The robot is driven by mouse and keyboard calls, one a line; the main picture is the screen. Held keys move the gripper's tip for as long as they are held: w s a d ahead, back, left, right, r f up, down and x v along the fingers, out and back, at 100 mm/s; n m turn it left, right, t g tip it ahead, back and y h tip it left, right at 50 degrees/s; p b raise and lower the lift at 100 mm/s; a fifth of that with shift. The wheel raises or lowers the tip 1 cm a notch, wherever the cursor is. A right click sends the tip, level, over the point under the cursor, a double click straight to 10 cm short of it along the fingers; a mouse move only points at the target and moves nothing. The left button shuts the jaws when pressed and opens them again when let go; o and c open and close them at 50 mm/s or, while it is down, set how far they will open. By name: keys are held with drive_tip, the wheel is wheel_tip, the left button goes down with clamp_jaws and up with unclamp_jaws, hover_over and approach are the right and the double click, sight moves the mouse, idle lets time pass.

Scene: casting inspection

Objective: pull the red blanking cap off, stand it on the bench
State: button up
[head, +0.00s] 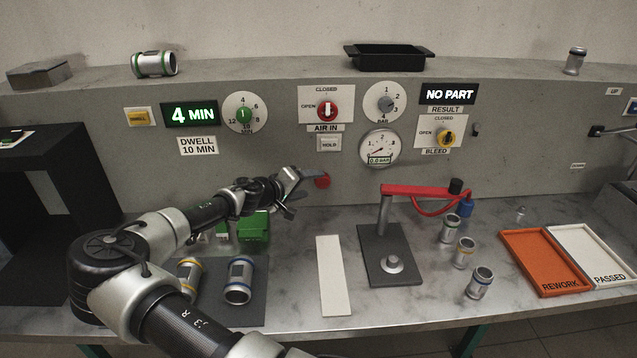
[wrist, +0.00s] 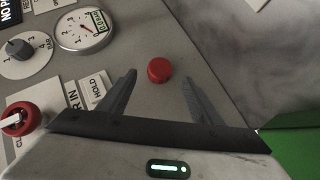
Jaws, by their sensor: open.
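The red blanking cap (head: 322,180) sits on the face of the grey panel, low down under the HOLD button. In the wrist view the cap (wrist: 160,70) is a small red disc just beyond the fingertips, roughly midway between them. My gripper (head: 298,184) is at the panel, just left of the cap in the head view. In the wrist view its two fingers (wrist: 159,78) are spread wide with nothing between them. I cannot tell how far the tips are from the cap. The bench (head: 300,222) is a grey marbled top below.
A white strip (head: 330,275) and a dark fixture plate with a red arm (head: 425,190) stand on the bench. Several metal castings (head: 480,282) stand right of it. An orange REWORK tray (head: 540,262) and white PASSED tray (head: 590,255) lie farther right. A green block (head: 253,230) is below my gripper.

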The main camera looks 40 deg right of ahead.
sight(320, 182)
drive_tip(key=x, duration=0.6)
drive_tip(key=c, duration=1.3)
drive_tip(key=shift+s+a, duration=0.55)
drive_tip(key=shift+s, duration=0.3)
drive_tip(key=shift+s+a, duration=0.55)
drive_tip(key=shift+s, duration=0.25)
drive_tip(key=shift+s+a, duration=0.5)
drive_tip(key=shift+s, duration=0.35)
drive_tip(key=shift+s+a, duration=0.55)
drive_tip(key=shift+s, duration=0.3)
